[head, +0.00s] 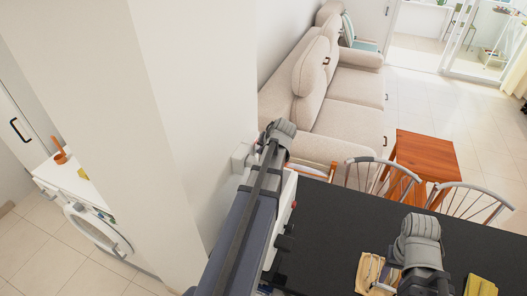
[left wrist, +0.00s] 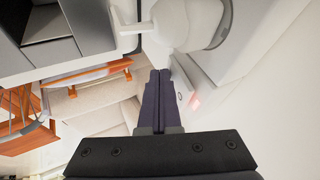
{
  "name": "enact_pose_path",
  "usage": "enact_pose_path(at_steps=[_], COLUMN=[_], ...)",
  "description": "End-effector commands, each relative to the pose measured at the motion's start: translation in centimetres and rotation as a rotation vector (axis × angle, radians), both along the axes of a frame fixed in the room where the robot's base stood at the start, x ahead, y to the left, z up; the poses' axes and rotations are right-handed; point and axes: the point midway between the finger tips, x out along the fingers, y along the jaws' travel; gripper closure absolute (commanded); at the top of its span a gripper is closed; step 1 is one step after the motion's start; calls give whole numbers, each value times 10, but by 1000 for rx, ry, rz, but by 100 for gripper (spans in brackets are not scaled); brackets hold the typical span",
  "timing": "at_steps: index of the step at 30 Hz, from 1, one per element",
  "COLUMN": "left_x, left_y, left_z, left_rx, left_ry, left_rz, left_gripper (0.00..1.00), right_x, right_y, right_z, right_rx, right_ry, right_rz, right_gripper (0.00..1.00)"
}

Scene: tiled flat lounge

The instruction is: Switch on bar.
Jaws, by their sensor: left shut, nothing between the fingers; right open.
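No bar can be told for certain. A small white box-like fitting (head: 241,158) sits at the white wall's edge in the head view, just left of my left arm; I cannot tell whether it is a switch. My left gripper (left wrist: 160,74) shows in the left wrist view with its dark fingers together and nothing between them. A red glow (left wrist: 195,103) lies on a pale surface right of the fingers, with a small dark mark near it; contact cannot be told. The left fingertips are not clear in the head view. My right gripper (head: 424,284) is low over the black counter, its fingertips largely hidden.
The black counter (head: 345,215) holds a tan item (head: 369,272) and a yellow one (head: 480,286) near my right arm. Metal-backed chairs (head: 465,203) and an orange wooden table (head: 424,155) stand behind it. A beige sofa (head: 345,105) lines the wall. Tiled floor is free farther right.

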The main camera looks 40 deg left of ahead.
Motion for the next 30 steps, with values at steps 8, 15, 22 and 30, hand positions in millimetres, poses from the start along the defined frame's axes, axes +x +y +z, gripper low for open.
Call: enact_pose_path(at_steps=[8, 15, 22, 30], left_x=[0, 0, 0, 0], left_y=[0, 0, 0, -1], left_z=[5, 16, 17, 16], left_rx=[1, 1, 2, 2], left_ry=[0, 0, 1, 1], left_rz=[0, 0, 1, 1], left_gripper=[100, 100, 100, 100], right_x=[0, 0, 0, 0], right_y=[0, 0, 0, 0], right_z=[5, 16, 16, 15], right_rx=[0, 0, 0, 1], right_ry=[0, 0, 0, 0], right_rz=[0, 0, 0, -4], right_gripper=[51, 51, 51, 51])
